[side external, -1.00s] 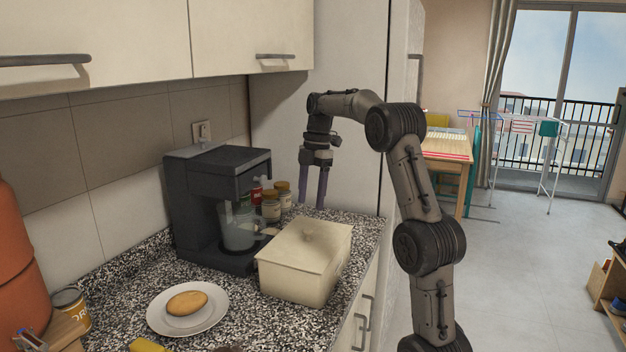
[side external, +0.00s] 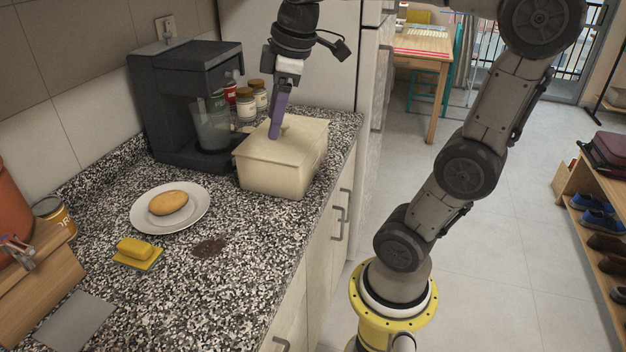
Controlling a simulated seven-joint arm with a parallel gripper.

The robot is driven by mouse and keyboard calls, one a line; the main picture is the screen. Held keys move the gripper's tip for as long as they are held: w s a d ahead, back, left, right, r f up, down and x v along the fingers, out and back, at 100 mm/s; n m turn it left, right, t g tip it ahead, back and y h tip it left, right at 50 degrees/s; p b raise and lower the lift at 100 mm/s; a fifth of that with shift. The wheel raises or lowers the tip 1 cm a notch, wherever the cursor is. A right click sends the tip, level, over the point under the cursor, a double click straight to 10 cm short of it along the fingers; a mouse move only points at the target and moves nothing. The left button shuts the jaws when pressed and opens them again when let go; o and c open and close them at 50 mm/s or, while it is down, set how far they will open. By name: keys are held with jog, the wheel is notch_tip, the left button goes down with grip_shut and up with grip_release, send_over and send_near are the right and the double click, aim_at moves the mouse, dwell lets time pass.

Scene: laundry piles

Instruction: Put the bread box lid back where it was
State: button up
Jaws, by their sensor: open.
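The cream bread box (side external: 270,178) stands on the speckled counter, in front of the coffee maker. Its cream lid (side external: 305,133) lies on top of the box and looks level; a small knob (side external: 286,131) shows near its middle. My gripper (side external: 275,134) points down over the lid with its purple fingers around or beside the knob. From this side the fingers overlap, so I cannot tell if they touch the knob. The jaws are open.
A dark coffee maker (side external: 180,95) and several jars (side external: 246,104) stand behind the box. A plate with a bun (side external: 168,203), a yellow sponge (side external: 134,247) and a brown stain (side external: 209,247) are at the front left. The counter edge lies just right of the box.

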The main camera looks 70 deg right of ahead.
jog(key=s+a+f+m+t, duration=0.2)
jog(key=s+a+f+m, duration=0.3)
jog(key=s+a+f, duration=0.2)
jog(key=shift+s+f, duration=0.65)
jog(key=shift+s, duration=0.55)
